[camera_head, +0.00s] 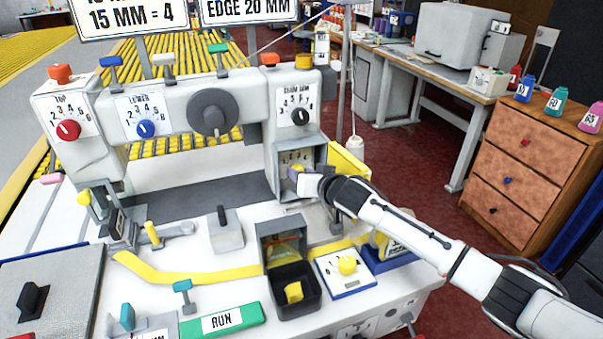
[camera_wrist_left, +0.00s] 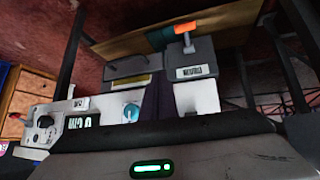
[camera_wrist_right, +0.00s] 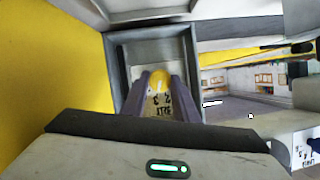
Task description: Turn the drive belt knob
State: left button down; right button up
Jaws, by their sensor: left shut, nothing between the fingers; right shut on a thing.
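In the head view the box (camera_head: 322,155) is at the right end of the machine, and my right gripper (camera_head: 295,172) hides most of the knob. My left gripper (camera_wrist_left: 158,100) is shut and empty in the left wrist view, and is not in the head view.
The machine's front has a red knob (camera_head: 68,130), a blue knob (camera_head: 146,128), a grey handwheel (camera_head: 212,113) and a black knob (camera_head: 299,117). A black bin (camera_head: 293,309) and a yellow-knobbed panel (camera_head: 345,283) stand below my right arm. A yellow panel (camera_wrist_right: 60,60) borders the box.

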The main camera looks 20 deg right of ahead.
jog(key=o, duration=1.1)
jog(key=shift+c, duration=0.2)
jog(key=shift+s, duration=0.15)
jog(key=v, duration=1)
jog(key=shift+d, duration=0.1)
